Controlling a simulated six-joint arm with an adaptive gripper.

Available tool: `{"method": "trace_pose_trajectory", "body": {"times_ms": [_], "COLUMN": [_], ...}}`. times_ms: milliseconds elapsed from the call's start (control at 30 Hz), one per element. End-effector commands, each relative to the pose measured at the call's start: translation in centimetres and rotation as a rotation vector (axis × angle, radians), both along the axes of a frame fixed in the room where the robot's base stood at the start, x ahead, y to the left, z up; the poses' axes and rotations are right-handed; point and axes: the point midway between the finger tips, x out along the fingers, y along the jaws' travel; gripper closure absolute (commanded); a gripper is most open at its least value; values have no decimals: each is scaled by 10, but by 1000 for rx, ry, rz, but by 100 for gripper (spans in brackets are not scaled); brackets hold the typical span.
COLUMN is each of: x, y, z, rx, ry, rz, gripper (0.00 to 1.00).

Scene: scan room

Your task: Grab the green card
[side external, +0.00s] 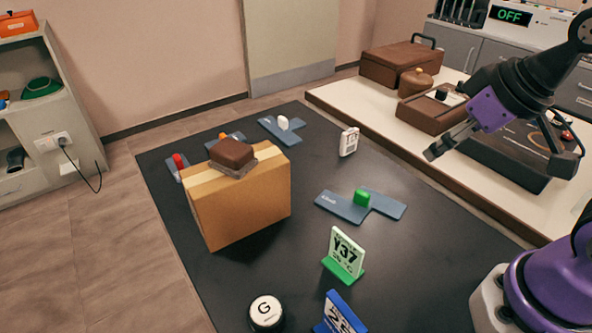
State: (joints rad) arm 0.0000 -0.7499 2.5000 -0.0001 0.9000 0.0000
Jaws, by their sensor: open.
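The green card (346,252) stands nearly upright in a bright green base on the dark table, right of the picture's middle and near the front. Its pale face reads "Y37".
A cardboard box (238,205) with a brown block on top stands left. A blue card (341,314) and a round "G" piece (266,312) are in front. A blue-grey holder with a green knob (361,203) lies behind the card. A white tag (349,141) stands farther back.

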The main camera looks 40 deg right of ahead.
Motion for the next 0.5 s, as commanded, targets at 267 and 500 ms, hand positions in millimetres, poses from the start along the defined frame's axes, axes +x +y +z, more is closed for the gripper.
{"method": "trace_pose_trajectory", "body": {"times_ms": [267,500], "x": [0,4], "y": [0,8], "z": [0,-1], "rx": [0,11], "ry": [0,32], "rz": [0,13], "gripper": [59,59]}}
